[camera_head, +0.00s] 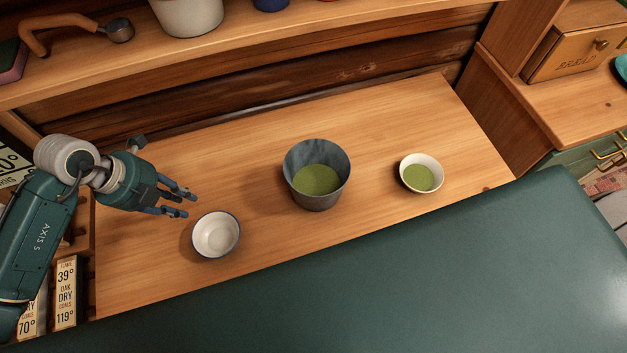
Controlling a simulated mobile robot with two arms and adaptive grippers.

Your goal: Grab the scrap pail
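A grey metal pail (316,199) stands upright near the middle of the wooden counter, with green matter inside it. It looks like the scrap pail. My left gripper (192,203) is open and empty above the left part of the counter, to the left of the pail and apart from it. My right gripper is not in view.
An empty white bowl with a blue rim (216,235) sits just below and right of my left gripper. A small white bowl of green matter (421,173) stands right of the pail. A shelf (290,42) runs along the back. The counter (265,155) behind the pail is clear.

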